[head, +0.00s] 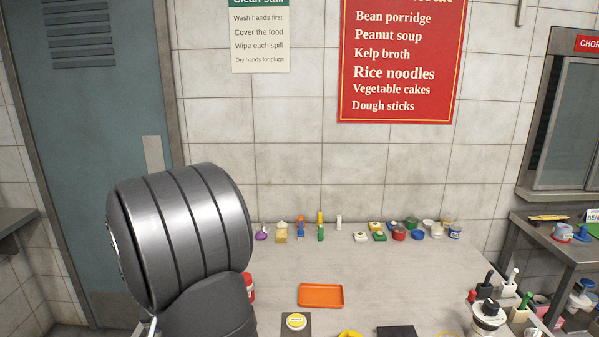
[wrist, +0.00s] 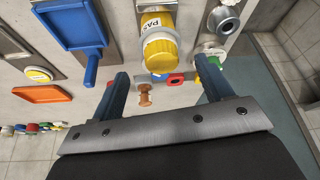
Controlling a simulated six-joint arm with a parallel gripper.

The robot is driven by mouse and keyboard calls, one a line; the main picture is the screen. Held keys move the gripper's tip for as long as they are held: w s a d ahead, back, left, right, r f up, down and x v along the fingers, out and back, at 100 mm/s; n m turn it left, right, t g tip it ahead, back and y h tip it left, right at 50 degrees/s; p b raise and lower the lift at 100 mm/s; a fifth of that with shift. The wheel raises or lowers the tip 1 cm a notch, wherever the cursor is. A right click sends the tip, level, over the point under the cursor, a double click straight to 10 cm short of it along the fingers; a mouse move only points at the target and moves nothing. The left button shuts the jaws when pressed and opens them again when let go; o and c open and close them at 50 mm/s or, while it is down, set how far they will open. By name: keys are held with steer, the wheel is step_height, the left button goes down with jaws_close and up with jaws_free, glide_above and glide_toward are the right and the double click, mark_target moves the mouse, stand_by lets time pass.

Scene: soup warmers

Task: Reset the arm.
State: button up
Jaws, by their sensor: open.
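My gripper (wrist: 163,72) shows in the wrist view with its two dark blue fingers wide apart. Nothing is held between them. A yellow jar (wrist: 159,55) with a white label lies beyond the fingertips, and a small brown object (wrist: 145,96) shows between the fingers, apart from them. In the head view my grey arm fills the lower left, and the gripper is out of sight there.
An orange tray (head: 321,295) lies on the table (head: 380,270). Several small items line the back edge by the tiled wall. The wrist view also shows a blue tray with a handle (wrist: 72,25) and a metal vessel (wrist: 224,21). The table's middle right is fairly clear.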

steer(key=x, duration=0.9)
steer(key=shift+w, duration=0.1)
steer(key=r, duration=0.2)
steer(key=d+r, duration=0.1)
steer(key=r, duration=0.2)
steer(key=shift+d+r, duration=0.15)
steer(key=shift+d, duration=0.05)
steer(key=o, duration=0.6)
steer(key=w+d+r+m+g+y, duration=0.1)
steer(key=w+d+r+m+y, duration=0.15)
steer(key=r, duration=0.35)
steer(key=w+d+r+m+g+y, duration=0.1)
steer(key=w+d+r, duration=0.15)
steer(key=r, duration=0.35)
steer(key=shift+n+h, duration=0.25)
steer(key=x, duration=0.9)
steer(key=shift+w+d+f, duration=0.1)
steer(key=shift+w, duration=0.05)
steer(key=v, duration=1)
